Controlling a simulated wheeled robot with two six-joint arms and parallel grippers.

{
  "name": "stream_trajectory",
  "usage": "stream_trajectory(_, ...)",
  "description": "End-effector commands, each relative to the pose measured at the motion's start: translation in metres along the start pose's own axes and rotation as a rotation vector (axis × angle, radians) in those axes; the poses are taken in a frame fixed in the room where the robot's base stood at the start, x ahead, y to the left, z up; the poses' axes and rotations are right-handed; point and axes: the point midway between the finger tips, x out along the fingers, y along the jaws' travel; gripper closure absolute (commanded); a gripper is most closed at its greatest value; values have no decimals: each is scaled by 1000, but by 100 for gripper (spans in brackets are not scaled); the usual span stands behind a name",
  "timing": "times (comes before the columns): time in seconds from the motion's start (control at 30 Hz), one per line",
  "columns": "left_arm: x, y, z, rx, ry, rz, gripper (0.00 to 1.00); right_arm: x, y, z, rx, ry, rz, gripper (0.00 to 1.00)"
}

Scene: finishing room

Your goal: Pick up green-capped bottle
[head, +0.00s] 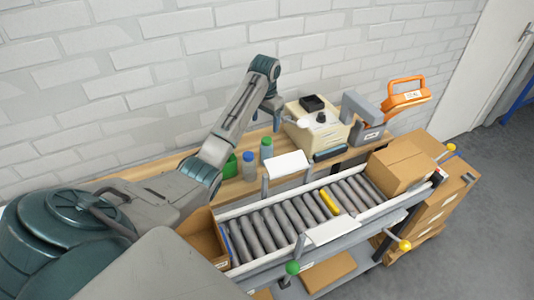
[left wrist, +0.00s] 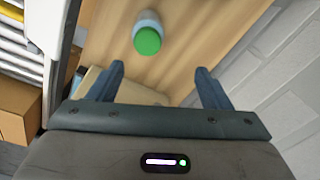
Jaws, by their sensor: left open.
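The green-capped bottle (left wrist: 147,38) shows in the left wrist view, with a bright green cap and a pale blue-white body. It stands on the wooden bench ahead of the fingertips and apart from them. In the head view a small bottle with a green top (head: 266,147) stands on the bench below my left gripper (head: 273,112). My left gripper, seen also in the left wrist view (left wrist: 160,80), is open, with nothing between its fingers. My right gripper is not in view.
A blue-capped bottle (head: 249,166) and a green item (head: 230,167), partly hidden by my arm, stand nearby. A cream box (head: 318,125) and an orange-handled device (head: 404,95) sit farther right. A roller conveyor (head: 290,218) with a cardboard box (head: 403,164) runs along the front.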

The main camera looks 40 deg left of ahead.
Motion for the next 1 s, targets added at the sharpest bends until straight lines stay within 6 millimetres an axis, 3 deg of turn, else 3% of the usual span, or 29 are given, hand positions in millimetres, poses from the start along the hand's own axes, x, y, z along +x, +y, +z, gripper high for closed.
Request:
stream_trajectory(0.17,4,14,6,22,-49,59,28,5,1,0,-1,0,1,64)
stream_trajectory(0.4,35,15,7,21,-48,57,28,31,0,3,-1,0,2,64)
stream_trajectory(0.43,34,15,8,21,-50,58,28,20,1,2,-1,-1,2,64)
stream_trajectory(0.83,82,20,14,20,-52,56,28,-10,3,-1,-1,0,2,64)
stream_trajectory(1.0,103,21,14,20,-48,55,28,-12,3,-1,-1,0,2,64)
